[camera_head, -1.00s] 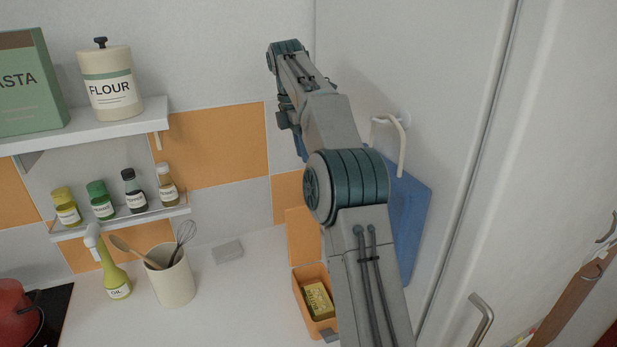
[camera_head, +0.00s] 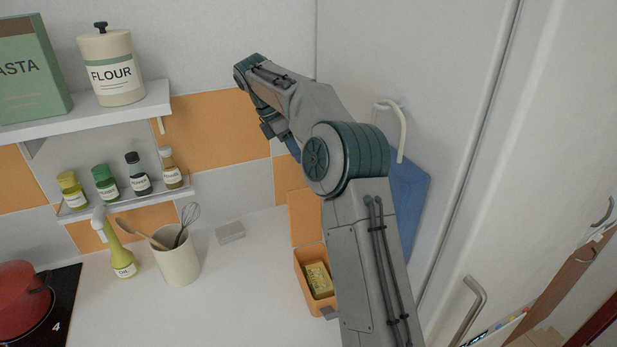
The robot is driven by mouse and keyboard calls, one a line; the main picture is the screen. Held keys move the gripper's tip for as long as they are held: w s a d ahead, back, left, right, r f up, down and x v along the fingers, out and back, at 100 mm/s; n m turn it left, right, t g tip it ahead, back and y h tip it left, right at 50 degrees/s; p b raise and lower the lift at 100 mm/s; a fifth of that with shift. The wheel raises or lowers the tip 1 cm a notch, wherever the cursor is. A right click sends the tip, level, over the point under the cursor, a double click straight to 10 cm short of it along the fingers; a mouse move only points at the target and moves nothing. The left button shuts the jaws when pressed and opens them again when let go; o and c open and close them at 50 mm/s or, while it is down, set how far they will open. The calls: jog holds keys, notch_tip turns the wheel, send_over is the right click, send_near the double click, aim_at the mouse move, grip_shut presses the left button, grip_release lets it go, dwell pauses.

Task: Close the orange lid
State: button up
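An orange box (camera_head: 303,268) stands on the white counter, partly hidden behind my arm. Its orange lid (camera_head: 303,215) stands upright at the back of the box, so the box is open. A yellow packet (camera_head: 319,280) lies inside it. My arm rises from the bottom of the view, in front of the box's right side, and bends to the upper left. The arm's far end is above and left of the lid, near the wall. My gripper's fingers cannot be made out there.
A utensil crock (camera_head: 178,262) and an oil bottle (camera_head: 119,253) stand left of the box. A spice shelf (camera_head: 125,200) and an upper shelf (camera_head: 85,121) project from the wall.

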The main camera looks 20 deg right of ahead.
jog(key=x, duration=0.8)
jog(key=shift+d+f+p, duration=0.1)
jog(key=shift+f+p, duration=0.15)
jog(key=shift+p, duration=0.15)
grip_shut()
